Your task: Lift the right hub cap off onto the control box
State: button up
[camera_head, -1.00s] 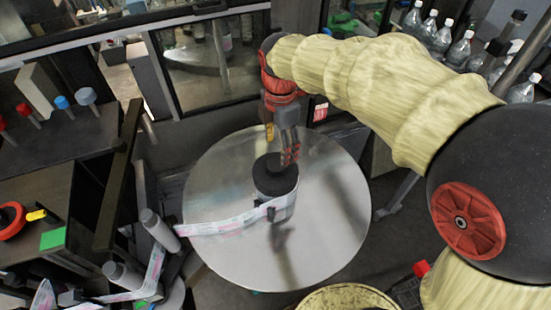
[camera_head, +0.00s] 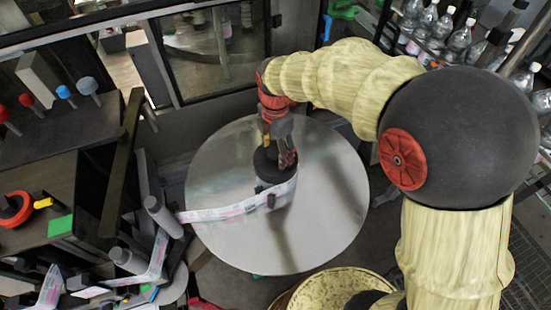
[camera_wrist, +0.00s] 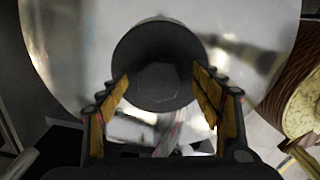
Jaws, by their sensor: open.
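The dark round hub cap (camera_wrist: 160,62) sits at the centre of the large shiny metal disc (camera_head: 330,215). In the head view the cap (camera_head: 264,166) is partly covered by my gripper (camera_head: 280,163), which comes down over it from behind. In the wrist view the fingers of my gripper (camera_wrist: 162,92) are apart, one on each side of the cap's near part. I cannot tell whether they touch it. No control box can be made out with certainty.
A printed label strip (camera_head: 215,214) runs from the hub to grey rollers (camera_head: 162,216) at left. Red and blue knobs (camera_head: 64,92) stand on a dark panel at upper left. Several bottles (camera_head: 462,42) stand at upper right. A round yellowish reel (camera_head: 335,290) lies at the bottom.

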aim_at(275, 152)
jog(key=shift+c, duration=0.8)
jog(key=c, duration=1.1)
jog(key=shift+c, duration=0.6)
jog(key=shift+r, duration=0.1)
jog(key=shift+w+r, duration=0.1)
jog(key=shift+r, duration=0.4)
notch_tip(275, 152, up, 2)
jog(key=shift+r, duration=0.15)
jog(key=s+a+r+b, duration=0.2)
jog(key=s+a+r, duration=0.5)
jog(key=s+r, duration=0.4)
jog(key=shift+s+a+r+p, duration=0.1)
jog(key=shift+s+r+p, duration=0.1)
jog(key=shift+r+p, duration=0.7)
jog(key=shift+s+d+r+p, duration=0.1)
jog(key=shift+s+r+p, duration=0.1)
jog(key=shift+r+p, duration=0.65)
jog(key=shift+s+a+r+p, duration=0.1)
jog(key=shift+s+r+p, duration=0.1)
jog(key=shift+r+p, duration=0.7)
